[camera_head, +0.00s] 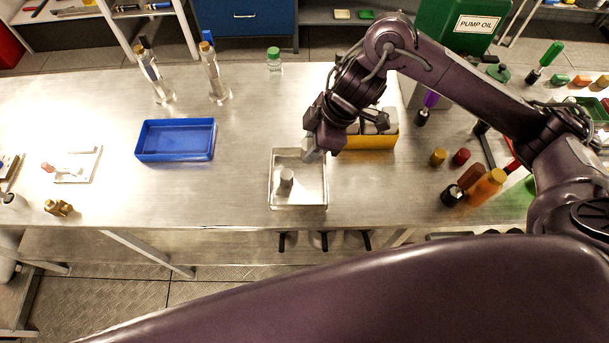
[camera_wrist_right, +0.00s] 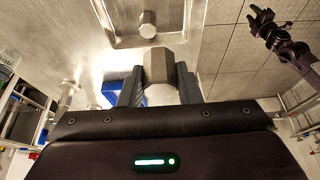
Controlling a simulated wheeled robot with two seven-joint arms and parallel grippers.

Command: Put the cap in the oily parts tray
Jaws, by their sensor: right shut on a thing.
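My right gripper (camera_head: 313,150) is above the far right part of a pale metal tray (camera_head: 298,206) in the head view. In the right wrist view the right gripper (camera_wrist_right: 159,80) is shut on a grey, faceted cap (camera_wrist_right: 159,65), held clear of the tray (camera_wrist_right: 112,38). A grey cylindrical part (camera_head: 287,178) stands in that tray. Which tray is the oily parts one, I cannot read. My left gripper is outside the head view; a dark gripper, apparently my left (camera_wrist_right: 263,22), shows small at the upper right of the wrist view, its jaws unclear.
A blue empty tray (camera_head: 177,155) lies to the left. A yellow bin (camera_head: 372,142) with grey parts is just right of the metal tray. Bottles and small coloured caps crowd the right side. Glass cylinders (camera_head: 214,75) stand at the back. The bench between the trays is clear.

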